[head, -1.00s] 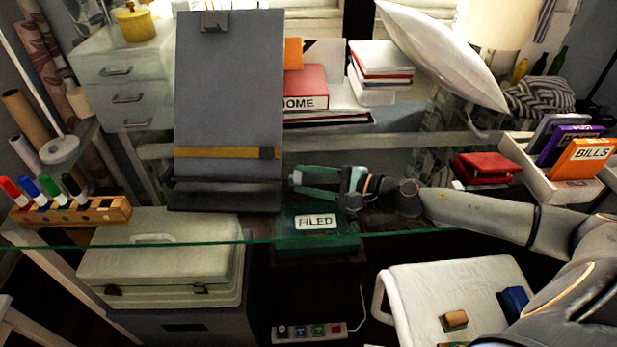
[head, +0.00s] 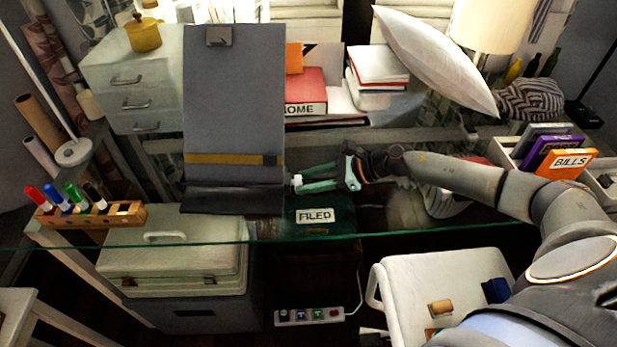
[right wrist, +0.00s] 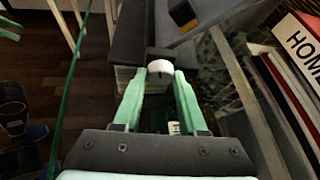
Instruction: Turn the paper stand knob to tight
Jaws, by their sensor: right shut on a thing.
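The paper stand (head: 233,95) is a tall grey board with a yellow strip (head: 225,159) across its lower part, standing on the glass desk. Its small white knob (head: 297,180) is at the lower right side of the stand. My right gripper (head: 301,184) reaches in from the right, with its pale green fingers shut on the knob. In the right wrist view the rounded knob (right wrist: 160,70) sits between the fingertips, against the dark base of the stand (right wrist: 130,42). No mark of the knob's turn is readable. Pale green tips at the left edge of the wrist view may be my left gripper (right wrist: 8,28).
A marker rack (head: 90,214) stands at the left. A green box labelled FILED (head: 318,228) shows below the gripper through the glass. Books and a HOME binder (head: 305,92) are behind; a BILLS tray (head: 520,172) is at the right.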

